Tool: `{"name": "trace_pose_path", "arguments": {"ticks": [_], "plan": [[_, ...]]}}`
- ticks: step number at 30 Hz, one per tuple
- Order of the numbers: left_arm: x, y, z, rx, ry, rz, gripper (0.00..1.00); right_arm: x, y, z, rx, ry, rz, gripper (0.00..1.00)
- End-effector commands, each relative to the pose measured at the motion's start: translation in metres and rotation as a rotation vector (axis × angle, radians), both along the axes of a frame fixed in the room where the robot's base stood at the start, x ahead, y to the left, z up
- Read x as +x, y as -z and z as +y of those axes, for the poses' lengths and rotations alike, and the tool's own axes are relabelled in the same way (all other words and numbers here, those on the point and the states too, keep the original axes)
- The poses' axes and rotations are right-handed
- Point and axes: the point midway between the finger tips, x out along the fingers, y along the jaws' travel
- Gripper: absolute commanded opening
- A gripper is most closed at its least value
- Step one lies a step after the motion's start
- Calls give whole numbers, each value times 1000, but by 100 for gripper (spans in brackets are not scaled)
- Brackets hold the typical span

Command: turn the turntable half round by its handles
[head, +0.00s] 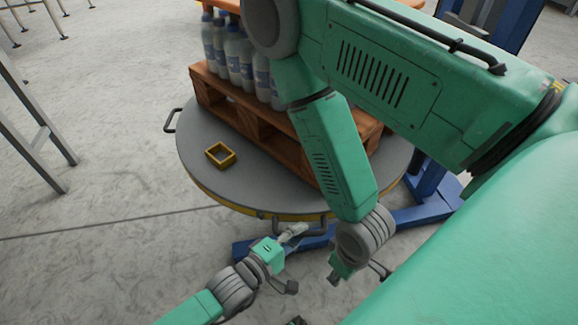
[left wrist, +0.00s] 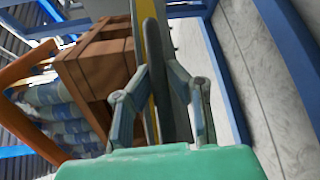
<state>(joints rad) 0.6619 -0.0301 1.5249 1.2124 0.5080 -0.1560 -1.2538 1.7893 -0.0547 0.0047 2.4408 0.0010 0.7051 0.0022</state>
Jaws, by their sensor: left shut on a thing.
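The round grey turntable (head: 208,188) with a yellow rim fills the middle of the head view. One handle (head: 170,122) sticks out at its left side. Another handle (head: 318,229) is on its near edge. My left gripper (head: 294,231) is at this near handle, shut on it; its own fingers partly hide the grip. In the left wrist view the two grey fingers (left wrist: 168,75) stand beside the yellow rim. My right gripper (head: 335,278) hangs to the right of the near handle, apart from it; its finger opening cannot be made out.
A wooden pallet (head: 262,122) stands on the turntable with several bottles (head: 238,58) on it. A small yellow frame (head: 220,155) lies on the turntable top. Blue base beams (head: 425,212) run beneath and to the right. A grey metal stand (head: 38,125) is at the left. The floor between is clear.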

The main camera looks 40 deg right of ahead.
Motion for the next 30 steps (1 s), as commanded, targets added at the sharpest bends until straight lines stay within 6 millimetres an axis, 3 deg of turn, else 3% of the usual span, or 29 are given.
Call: {"name": "trace_pose_path", "arguments": {"ticks": [1, 16, 17, 18, 30], "plan": [[-8, 5, -1, 7, 7, 5, 0, 0, 0, 0, 0, 0, 0, 26], [-9, 7, -4, 11, 5, 6, 0, 0, 0, 0, 0, 0, 0, 26], [-9, 7, -4, 11, 5, 6, 22, 0, 0, 0, 0, 0, 0, 26], [-8, 7, -4, 11, 5, 5, 34, 0, 0, 0, 0, 0, 0, 26], [-5, 4, -6, 10, 1, 3, 34, -1, -1, 0, 0, 0, -2, 26]]}}
